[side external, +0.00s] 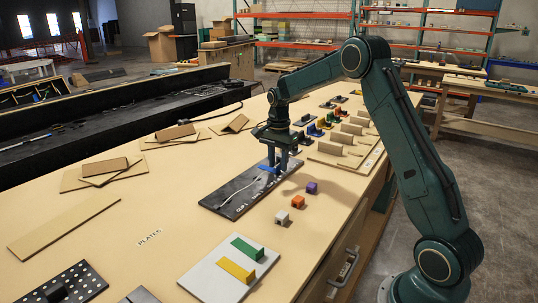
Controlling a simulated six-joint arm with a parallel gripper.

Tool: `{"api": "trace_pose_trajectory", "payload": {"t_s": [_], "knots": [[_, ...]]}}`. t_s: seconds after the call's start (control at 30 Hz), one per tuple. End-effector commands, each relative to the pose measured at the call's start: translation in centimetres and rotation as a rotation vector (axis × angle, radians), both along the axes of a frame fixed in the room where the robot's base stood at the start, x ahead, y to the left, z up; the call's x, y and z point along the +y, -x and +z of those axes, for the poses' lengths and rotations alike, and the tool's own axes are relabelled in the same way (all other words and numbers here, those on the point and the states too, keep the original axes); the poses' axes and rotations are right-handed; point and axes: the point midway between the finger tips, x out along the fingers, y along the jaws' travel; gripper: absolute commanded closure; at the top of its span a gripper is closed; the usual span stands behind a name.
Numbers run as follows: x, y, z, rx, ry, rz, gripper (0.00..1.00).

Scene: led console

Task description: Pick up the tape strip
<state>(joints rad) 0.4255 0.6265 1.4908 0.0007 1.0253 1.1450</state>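My gripper (277,165) points down over the dark board (226,205), near its far right end. Its two fingers show slightly apart, but I cannot tell whether anything is between them. A small blue piece (265,169), possibly the tape strip, is right at the fingertips on the board. The fingers partly hide it, and I cannot tell whether they touch it.
White, orange and purple blocks (282,217) stand to the right of the board. A white plate (207,278) with green and yellow pieces is in front. Cardboard pieces (103,170) lie left. Several small coloured parts and wooden blocks stand behind right. Bare tabletop lies between.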

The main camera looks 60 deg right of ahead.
Motion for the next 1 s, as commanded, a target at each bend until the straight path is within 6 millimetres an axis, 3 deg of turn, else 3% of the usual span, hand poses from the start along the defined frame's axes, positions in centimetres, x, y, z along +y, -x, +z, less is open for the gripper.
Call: {"api": "trace_pose_trajectory", "payload": {"t_s": [0.57,0.73,1.0], "knots": [[0.01,0.00,-0.36,0.000,0.000,0.000,0.69],[0.01,0.00,-0.36,0.000,0.000,0.000,1.00],[0.00,0.00,-0.35,0.000,0.000,0.000,1.00]]}}
